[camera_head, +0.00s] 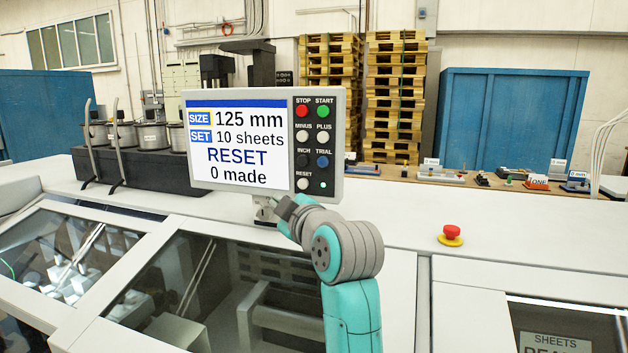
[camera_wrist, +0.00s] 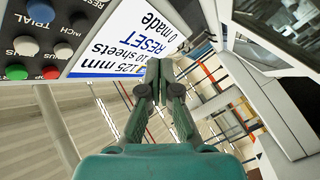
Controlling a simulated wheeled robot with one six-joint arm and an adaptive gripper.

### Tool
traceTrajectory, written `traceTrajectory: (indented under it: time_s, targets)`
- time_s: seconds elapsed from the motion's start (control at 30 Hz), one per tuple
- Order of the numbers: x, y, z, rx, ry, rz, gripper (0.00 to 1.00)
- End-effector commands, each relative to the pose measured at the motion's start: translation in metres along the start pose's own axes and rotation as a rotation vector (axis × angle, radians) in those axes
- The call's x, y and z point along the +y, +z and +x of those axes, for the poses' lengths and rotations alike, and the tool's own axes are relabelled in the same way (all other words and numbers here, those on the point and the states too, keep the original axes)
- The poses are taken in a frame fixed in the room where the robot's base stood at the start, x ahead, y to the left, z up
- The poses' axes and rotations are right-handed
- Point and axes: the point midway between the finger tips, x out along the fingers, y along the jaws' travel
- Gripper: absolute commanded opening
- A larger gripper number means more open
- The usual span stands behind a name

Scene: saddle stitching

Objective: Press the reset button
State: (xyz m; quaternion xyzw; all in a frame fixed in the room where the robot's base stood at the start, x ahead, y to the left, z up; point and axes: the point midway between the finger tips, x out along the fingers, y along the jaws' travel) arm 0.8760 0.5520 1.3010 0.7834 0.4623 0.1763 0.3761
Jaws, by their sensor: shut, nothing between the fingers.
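The reset button (camera_head: 303,184) is a pale round button at the bottom left of the button panel, under its RESET label. The panel is on the right of the display unit (camera_head: 240,140), whose screen reads 125 mm, 10 sheets, RESET and 0 made. In the wrist view the panel is upside down; the RESET label shows at the top edge, but its button is out of frame. My gripper (camera_wrist: 158,72) is shut and empty, its fingertips overlapping the screen's edge in that view. In the head view my wrist is just below the display; the fingertips are not clearly visible.
Red stop (camera_head: 302,110), green start (camera_head: 323,111), black inch (camera_head: 302,160) and blue trial (camera_head: 323,161) buttons sit close above the reset button. A red emergency knob (camera_head: 452,232) stands on the white machine top at right. Metal pots (camera_head: 150,135) stand behind the display at left.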

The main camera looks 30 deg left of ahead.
Motion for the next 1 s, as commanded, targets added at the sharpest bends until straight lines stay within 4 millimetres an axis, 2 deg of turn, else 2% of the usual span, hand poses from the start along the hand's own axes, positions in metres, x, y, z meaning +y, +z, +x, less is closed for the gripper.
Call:
traceTrajectory:
  time_s: [0.53,1.0]
  targets:
    - [0.003,0.003,0.003,0.0,0.001,0.0,0.0]
    - [0.031,0.03,0.041,-0.001,0.0,0.001,0.0]
